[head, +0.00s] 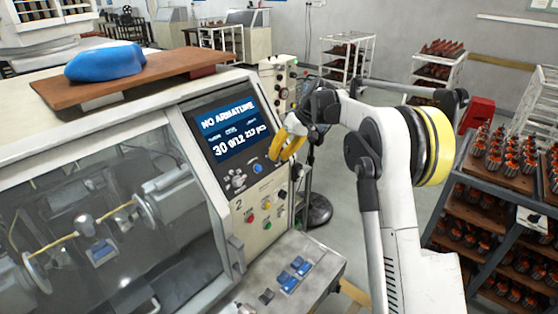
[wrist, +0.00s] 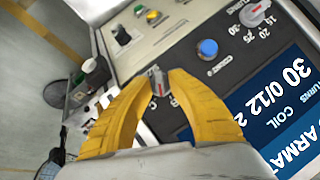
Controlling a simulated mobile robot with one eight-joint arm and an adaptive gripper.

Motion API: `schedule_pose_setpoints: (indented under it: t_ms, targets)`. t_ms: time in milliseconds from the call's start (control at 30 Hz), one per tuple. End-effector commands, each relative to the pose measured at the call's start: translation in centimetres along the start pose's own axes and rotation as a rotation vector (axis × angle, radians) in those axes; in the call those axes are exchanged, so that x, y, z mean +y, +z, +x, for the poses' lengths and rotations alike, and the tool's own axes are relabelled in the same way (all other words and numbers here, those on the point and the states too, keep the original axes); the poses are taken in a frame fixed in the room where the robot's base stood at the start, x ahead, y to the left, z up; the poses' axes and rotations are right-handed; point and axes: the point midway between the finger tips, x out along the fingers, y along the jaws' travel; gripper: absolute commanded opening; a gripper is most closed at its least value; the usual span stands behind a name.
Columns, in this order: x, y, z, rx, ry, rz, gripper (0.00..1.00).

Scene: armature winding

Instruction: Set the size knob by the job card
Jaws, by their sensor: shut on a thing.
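My gripper (wrist: 160,88) has its curved yellow fingers on either side of a small grey knob (wrist: 158,82) on the winder's control panel and is shut on it.
The screen (head: 232,125) reads NO ARMATURE, 30 and 0/12. A blue button (wrist: 207,48) and the turns knob (wrist: 255,12) sit near the gripped knob. A blue cloth (head: 105,63) lies on a board atop the machine. A loaded rack (head: 490,222) stands at right.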

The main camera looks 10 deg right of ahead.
Motion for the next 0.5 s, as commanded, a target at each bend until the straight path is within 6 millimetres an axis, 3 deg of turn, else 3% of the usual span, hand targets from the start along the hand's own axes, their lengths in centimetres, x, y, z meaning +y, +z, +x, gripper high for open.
schedule_pose_setpoints:
  t_ms: [500]
  targets:
    - [0.37, 0.22, 0.32, -0.003, -0.226, 0.358, 0.0]
